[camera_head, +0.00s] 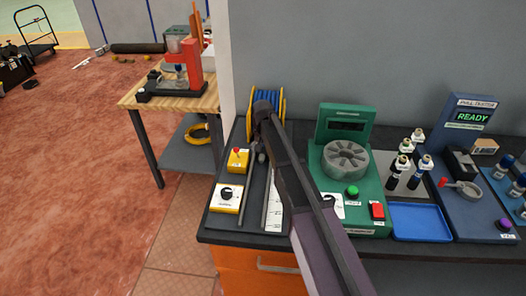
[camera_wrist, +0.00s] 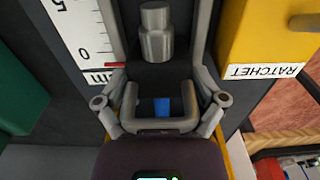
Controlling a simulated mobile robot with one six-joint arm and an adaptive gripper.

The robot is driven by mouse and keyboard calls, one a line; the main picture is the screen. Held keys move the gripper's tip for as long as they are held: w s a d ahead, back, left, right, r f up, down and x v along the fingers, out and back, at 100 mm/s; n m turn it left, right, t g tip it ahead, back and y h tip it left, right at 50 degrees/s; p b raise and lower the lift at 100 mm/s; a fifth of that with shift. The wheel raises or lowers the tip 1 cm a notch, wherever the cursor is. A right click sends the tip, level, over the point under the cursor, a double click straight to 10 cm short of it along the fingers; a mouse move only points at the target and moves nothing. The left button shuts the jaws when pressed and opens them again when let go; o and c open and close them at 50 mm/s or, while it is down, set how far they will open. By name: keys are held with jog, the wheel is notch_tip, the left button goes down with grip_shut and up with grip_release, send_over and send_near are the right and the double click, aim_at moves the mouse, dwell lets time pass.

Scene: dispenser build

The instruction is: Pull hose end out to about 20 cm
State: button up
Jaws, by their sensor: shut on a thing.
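The hose reel (camera_head: 266,102), blue with yellow flanges, stands at the back left of the bench, partly hidden by my arm. My gripper (camera_head: 260,148) is low in front of it, mostly covered by my arm. In the wrist view my gripper (camera_wrist: 157,52) is shut on the hose end, a grey metal cylindrical fitting (camera_wrist: 156,38) between the fingers. A bit of blue (camera_wrist: 162,107) shows through the gripper, possibly hose. The white ruler (camera_head: 274,209) lies beside it; the wrist view shows its scale (camera_wrist: 84,30) with a "5", "cm" and a red mark.
The yellow RATCHET box (camera_head: 238,161) stands close to my gripper's left, with a second white-topped yellow box (camera_head: 227,198) in front of it. A green machine (camera_head: 346,152) with a grey rotor is to the right. A dark strip between the boxes and ruler is clear.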

aim_at(256, 197)
jog(key=shift+s+a, duration=0.15)
jog(key=shift+s, duration=8.5)
jog(key=shift+c, duration=0.2)
jog(key=shift+s, duration=1.5)
jog(key=o, duration=1.1)
jog(key=shift+w, duration=0.1)
jog(key=shift+w+a, duration=0.1)
